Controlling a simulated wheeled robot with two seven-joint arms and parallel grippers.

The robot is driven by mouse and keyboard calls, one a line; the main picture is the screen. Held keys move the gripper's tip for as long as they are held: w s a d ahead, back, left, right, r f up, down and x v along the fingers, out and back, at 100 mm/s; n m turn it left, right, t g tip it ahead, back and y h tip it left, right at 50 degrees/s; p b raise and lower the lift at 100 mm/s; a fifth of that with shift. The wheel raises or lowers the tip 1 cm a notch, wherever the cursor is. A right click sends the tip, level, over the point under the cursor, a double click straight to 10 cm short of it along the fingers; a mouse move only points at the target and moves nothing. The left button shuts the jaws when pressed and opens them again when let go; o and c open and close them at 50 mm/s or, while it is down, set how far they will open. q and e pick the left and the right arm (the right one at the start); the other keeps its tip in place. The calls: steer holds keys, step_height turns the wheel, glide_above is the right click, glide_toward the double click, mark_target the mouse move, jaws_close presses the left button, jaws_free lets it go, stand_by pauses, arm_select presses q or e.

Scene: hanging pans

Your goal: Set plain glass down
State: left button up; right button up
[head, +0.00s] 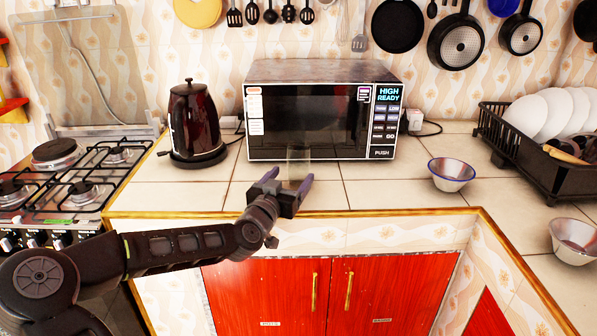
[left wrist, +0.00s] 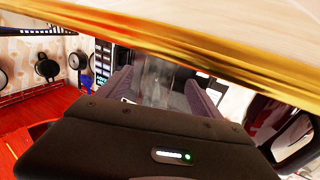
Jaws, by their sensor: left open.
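The plain glass (head: 299,160) is clear and faint, upright in front of the microwave near the counter's front edge. My left gripper (head: 289,176) reaches in over that edge. Its fingers are open, one on each side of the glass's lower part. In the left wrist view the glass (left wrist: 153,76) shows faintly between the two spread fingers of the left gripper (left wrist: 158,82). Its base is hidden by the gripper, so I cannot tell for sure whether it touches the tiles. My right gripper is in neither view.
A microwave (head: 318,110) stands close behind the glass. A dark red kettle (head: 195,122) is to the left, near the gas hob (head: 75,170). A blue-rimmed bowl (head: 451,174) and a dish rack (head: 540,165) are to the right. Tiles between microwave and bowl are clear.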

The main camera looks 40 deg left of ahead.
mark_target(295, 173)
arm_select(q)
steer(key=shift+x, duration=2)
jaws_close()
